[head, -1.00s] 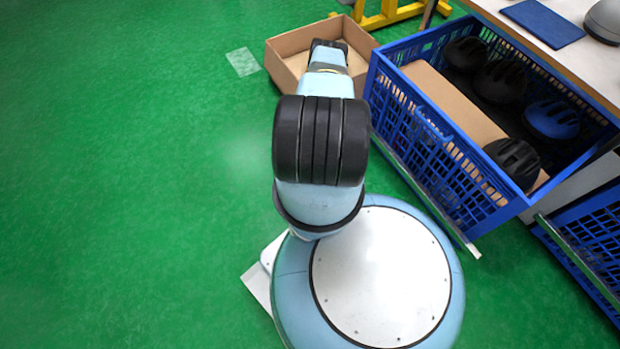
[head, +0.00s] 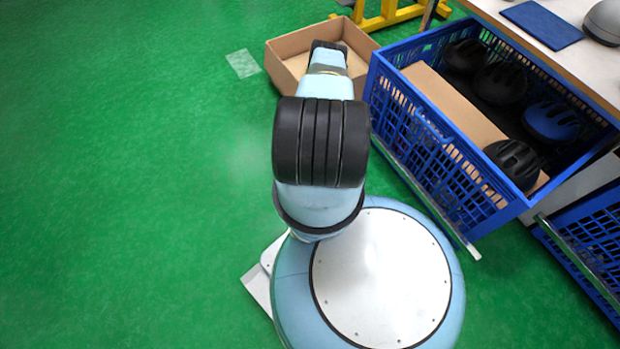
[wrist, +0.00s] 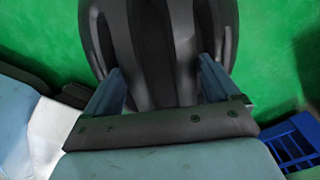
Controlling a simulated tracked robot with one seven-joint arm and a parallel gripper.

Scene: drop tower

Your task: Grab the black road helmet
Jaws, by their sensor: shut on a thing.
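A black road helmet (wrist: 150,35) with long vents fills the upper middle of the wrist view. My gripper (wrist: 160,76) is shut on it, with one finger on each side of the shell. Green floor shows behind the helmet. In the head view my own arm hides the gripper and the held helmet.
A blue crate (head: 440,165) at the right holds several helmets, black ones and a blue one (head: 551,121), beside a cardboard divider (head: 450,100). An open cardboard box (head: 283,66) stands beyond my arm. A table (head: 560,62) is at upper right. The left floor is clear.

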